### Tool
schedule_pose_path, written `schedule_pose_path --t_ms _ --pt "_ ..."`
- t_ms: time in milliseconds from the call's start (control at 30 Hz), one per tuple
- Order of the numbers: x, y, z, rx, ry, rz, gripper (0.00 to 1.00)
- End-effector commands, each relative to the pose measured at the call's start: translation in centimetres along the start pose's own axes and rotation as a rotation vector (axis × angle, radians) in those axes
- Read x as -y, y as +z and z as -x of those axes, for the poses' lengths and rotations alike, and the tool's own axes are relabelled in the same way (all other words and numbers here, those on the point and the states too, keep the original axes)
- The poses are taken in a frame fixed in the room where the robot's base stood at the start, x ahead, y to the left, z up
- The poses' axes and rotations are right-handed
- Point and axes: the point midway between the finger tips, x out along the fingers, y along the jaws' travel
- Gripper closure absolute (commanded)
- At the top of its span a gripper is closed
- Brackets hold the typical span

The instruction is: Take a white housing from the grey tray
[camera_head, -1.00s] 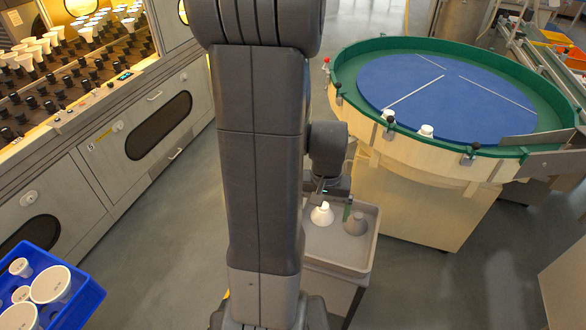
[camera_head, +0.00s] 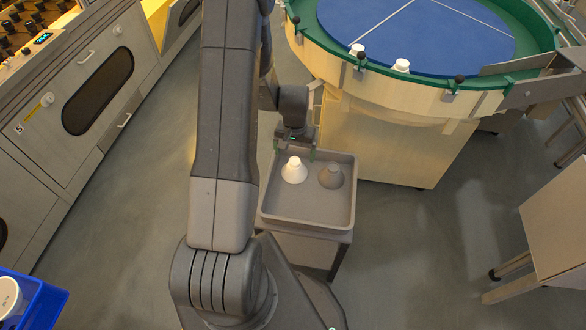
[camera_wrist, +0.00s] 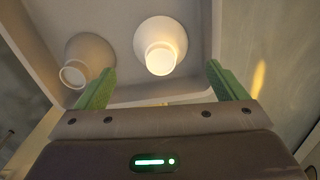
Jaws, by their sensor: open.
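A white housing (camera_head: 294,170) stands in the grey tray (camera_head: 308,216), narrow end up. In the wrist view the white housing (camera_wrist: 160,48) lies ahead of the gap between my fingers, a little right of the middle. A grey-brown housing (camera_head: 331,176) stands to its right in the head view; in the wrist view it (camera_wrist: 86,60) is on the left, beyond the left finger. My gripper (camera_head: 295,150) is at the tray's far side, behind the white housing. In the wrist view my gripper (camera_wrist: 155,82) has its green fingers wide apart with nothing between them.
A round table with a blue top (camera_head: 420,30) and green rim stands behind the tray, with two small white pieces (camera_head: 401,65) at its near edge. A blue crate (camera_head: 40,300) with a white cup is at lower left. A grey machine (camera_head: 75,95) lines the left.

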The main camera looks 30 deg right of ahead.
Motion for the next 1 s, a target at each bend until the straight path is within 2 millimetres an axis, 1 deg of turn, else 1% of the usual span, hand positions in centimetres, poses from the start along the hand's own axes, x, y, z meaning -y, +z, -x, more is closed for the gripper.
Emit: schedule_pose_path --t_ms 33,100,200,367,467,700,800,1000 --pt "0.0 0.1 -1.0 0.004 0.001 0.0 0.08" --pt "0.0 0.0 -2.0 0.002 0.0 0.001 0.08" --pt "0.0 0.0 -2.9 0.001 0.0 0.001 0.08" --pt "0.0 0.0 -3.6 0.001 0.0 0.001 0.08" --pt "0.1 -0.1 -4.6 0.002 0.0 0.001 0.08" --pt "0.1 -0.2 -7.7 0.002 0.0 0.001 0.08" --pt "0.1 -0.2 -8.4 0.001 0.0 0.001 0.08" --pt "0.1 -0.3 -8.5 -0.001 0.0 0.001 0.08"
